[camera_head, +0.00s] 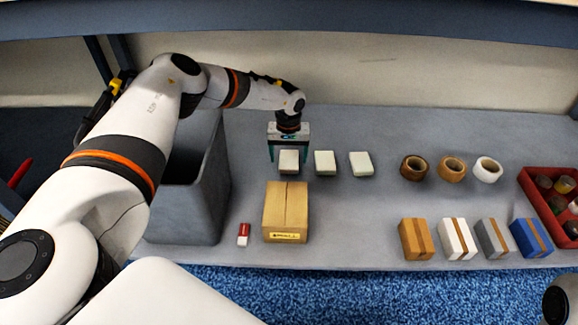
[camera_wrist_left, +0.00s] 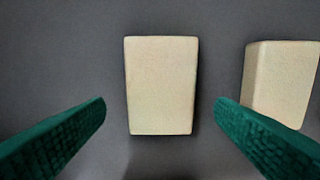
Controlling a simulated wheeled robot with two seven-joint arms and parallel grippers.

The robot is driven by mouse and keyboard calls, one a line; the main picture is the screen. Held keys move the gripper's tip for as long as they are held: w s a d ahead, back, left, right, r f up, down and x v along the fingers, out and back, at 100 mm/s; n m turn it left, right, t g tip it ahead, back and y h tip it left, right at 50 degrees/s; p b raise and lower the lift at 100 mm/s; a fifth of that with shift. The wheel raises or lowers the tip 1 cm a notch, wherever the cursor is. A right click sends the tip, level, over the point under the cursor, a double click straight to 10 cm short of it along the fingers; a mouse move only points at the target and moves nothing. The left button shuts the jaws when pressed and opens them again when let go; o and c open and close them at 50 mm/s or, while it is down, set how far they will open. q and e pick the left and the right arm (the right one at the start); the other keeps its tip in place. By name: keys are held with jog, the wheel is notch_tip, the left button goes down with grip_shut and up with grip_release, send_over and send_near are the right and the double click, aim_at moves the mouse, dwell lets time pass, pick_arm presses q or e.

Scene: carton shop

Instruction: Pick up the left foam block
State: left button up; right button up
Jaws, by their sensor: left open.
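Three pale cream foam blocks lie in a row on the grey table. The left foam block (camera_head: 289,162) is under my left gripper (camera_head: 289,156), which points down at it with its fingers on either side in the head view. In the left wrist view the left foam block (camera_wrist_left: 161,85) sits centred ahead of the two green fingertips (camera_wrist_left: 160,108), with a gap on each side. My left gripper is open and empty. The middle foam block (camera_head: 325,163) also shows at the right of the wrist view (camera_wrist_left: 282,84). The right foam block (camera_head: 361,164) lies further right.
A closed carton (camera_head: 286,208) stands in front of the blocks, with a red and white item (camera_head: 243,234) beside it. A grey bin (camera_head: 216,190) is at left. Tape rolls (camera_head: 452,168), several small boxes (camera_head: 458,240) and a red crate (camera_head: 547,211) are at right.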

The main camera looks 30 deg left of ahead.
pick_arm(q)
notch_tip(320, 180, down, 2)
jog(key=shift+f+b, duration=0.1)
jog(key=shift+b, duration=0.2)
jog(key=c, duration=1)
jog(key=shift+c, duration=0.3)
jog(key=shift+r, duration=0.25)
